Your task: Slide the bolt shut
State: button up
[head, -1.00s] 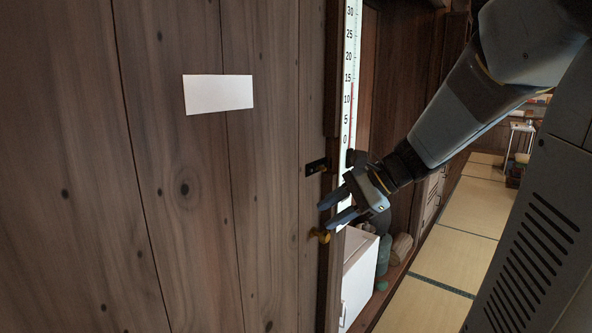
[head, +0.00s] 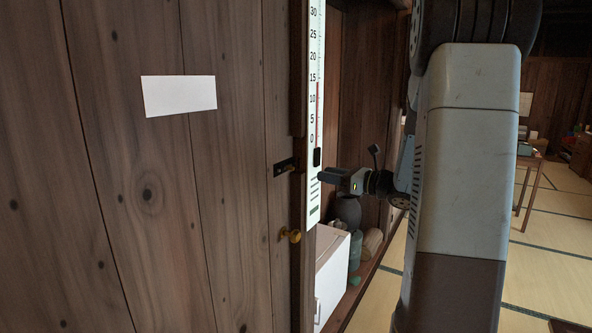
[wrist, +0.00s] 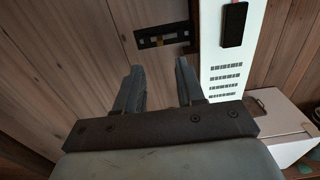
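The bolt (head: 285,166) is a small dark fitting on the edge of the wooden door (head: 220,160). How far the bolt is slid is too small to tell.
A tall white thermometer board (head: 315,90) stands beside the door edge. A white box (head: 331,275) and several jars sit on the low shelf. A blank white paper (head: 179,95) is on the door. Tatami floor is open at right.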

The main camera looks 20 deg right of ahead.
aim_at(290, 167)
jog(key=x, duration=1.1)
jog(key=shift+w+a, duration=0.2)
jog(key=shift+c, duration=0.4)
grip_shut()
